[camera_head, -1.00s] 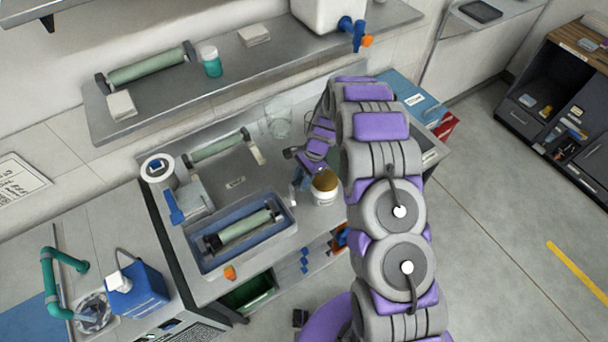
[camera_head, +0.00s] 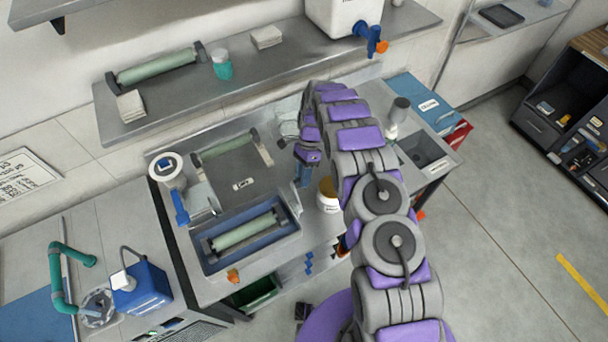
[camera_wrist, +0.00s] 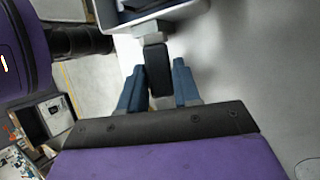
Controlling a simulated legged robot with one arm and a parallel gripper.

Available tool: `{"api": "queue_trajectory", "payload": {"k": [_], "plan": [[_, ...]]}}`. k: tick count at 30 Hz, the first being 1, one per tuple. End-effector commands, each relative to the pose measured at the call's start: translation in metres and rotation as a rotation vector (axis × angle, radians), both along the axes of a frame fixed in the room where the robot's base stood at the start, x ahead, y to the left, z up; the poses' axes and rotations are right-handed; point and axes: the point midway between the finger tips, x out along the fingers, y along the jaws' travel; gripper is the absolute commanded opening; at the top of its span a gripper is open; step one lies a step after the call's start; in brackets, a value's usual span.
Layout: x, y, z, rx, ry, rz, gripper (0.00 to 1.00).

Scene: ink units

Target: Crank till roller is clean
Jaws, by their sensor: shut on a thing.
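A pale green roller (camera_head: 244,231) lies in a blue-lined metal tray (camera_head: 288,241) on the steel bench. My gripper (camera_head: 302,180) is at the tray's far right corner. In the wrist view my gripper (camera_wrist: 157,88) has its two blue fingers on either side of a dark handle (camera_wrist: 157,68) and is shut on it. The handle joins a light grey block beside the tray wall (camera_wrist: 133,14). The far end of the crank is partly hidden by my gripper in the head view. Traces of ink on the roller are too small to tell.
A second roller (camera_head: 223,147) lies behind the tray. An orange knob (camera_head: 233,276) is at the tray's front. A wall shelf (camera_head: 240,72) runs above the bench.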

Motion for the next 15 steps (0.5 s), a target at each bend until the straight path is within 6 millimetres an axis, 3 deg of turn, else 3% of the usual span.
{"api": "queue_trajectory", "payload": {"k": [15], "plan": [[0.0052, 0.0090, -0.0123, 0.001, -0.007, -0.002, 0.00]]}}
